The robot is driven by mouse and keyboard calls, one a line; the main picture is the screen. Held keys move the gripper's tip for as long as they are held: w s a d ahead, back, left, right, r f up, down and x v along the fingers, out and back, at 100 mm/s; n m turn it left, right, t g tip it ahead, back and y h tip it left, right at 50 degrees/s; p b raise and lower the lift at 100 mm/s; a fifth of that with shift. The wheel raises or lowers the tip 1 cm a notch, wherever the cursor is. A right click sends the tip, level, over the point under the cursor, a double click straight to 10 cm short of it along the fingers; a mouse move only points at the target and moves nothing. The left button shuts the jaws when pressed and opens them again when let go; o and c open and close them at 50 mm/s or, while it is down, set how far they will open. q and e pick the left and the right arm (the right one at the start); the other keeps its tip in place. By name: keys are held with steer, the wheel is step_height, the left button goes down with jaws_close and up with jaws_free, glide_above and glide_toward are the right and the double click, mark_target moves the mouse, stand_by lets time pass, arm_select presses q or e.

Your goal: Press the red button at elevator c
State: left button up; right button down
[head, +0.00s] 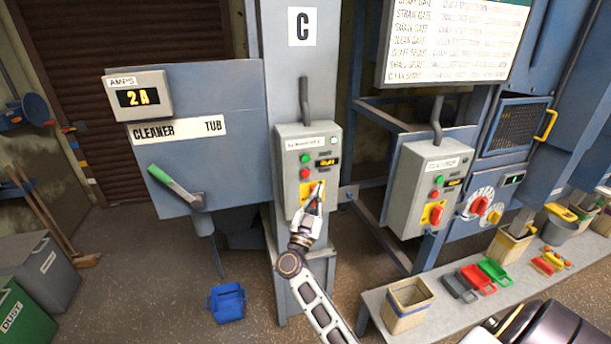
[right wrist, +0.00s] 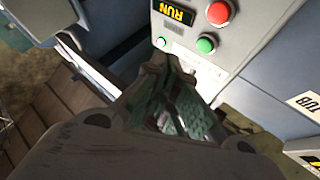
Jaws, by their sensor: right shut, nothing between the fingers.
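A grey control box (head: 287,150) is fixed to the blue column under the C sign (head: 302,26). Its red button (head: 305,174) sits below a green button (head: 306,158); a yellow plate (head: 306,188) with a red switch is lower down. My right gripper (head: 317,192) is shut and empty, its tips overlapping the yellow plate, below the red button; contact cannot be told. In the right wrist view the red button (right wrist: 219,13) and green button (right wrist: 206,44) show beside a RUN display (right wrist: 173,12), apart from the fingers (right wrist: 172,85). My left gripper is out of view.
A similar box (head: 410,185) hangs to the right. A cleaner tub with a green-handled lever (head: 172,186) stands left. A bench (head: 388,327) holding a wooden bin (head: 407,312) and coloured scoops is at lower right. A blue bucket (head: 226,302) is on the floor.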

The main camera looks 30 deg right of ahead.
mark_target(307, 177)
stand_by(0.5)
steer(key=shift+w, duration=0.2)
steer(key=shift+w+d+b, duration=0.35)
steer(key=shift+w+b, duration=0.35)
steer(key=shift+w, duration=0.7)
steer(key=shift+w+d+b, duration=0.3)
steer(key=shift+w+b, duration=0.45)
steer(key=shift+w, duration=0.6)
steer(key=shift+w+d+b, duration=0.35)
steer(key=shift+w+b, duration=0.35)
steer(key=shift+w, duration=0.7)
steer(key=shift+w+d, duration=0.1)
steer(key=shift+w, duration=0.3)
steer(key=shift+w+d, duration=0.1)
steer(key=shift+w, duration=0.4)
steer(key=shift+s+p, duration=0.1)
steer(key=shift+p, duration=0.25)
steer(key=shift+s+a+p, duration=0.2)
steer(key=shift+s+p, duration=0.5)
steer(key=shift+s, duration=0.1)
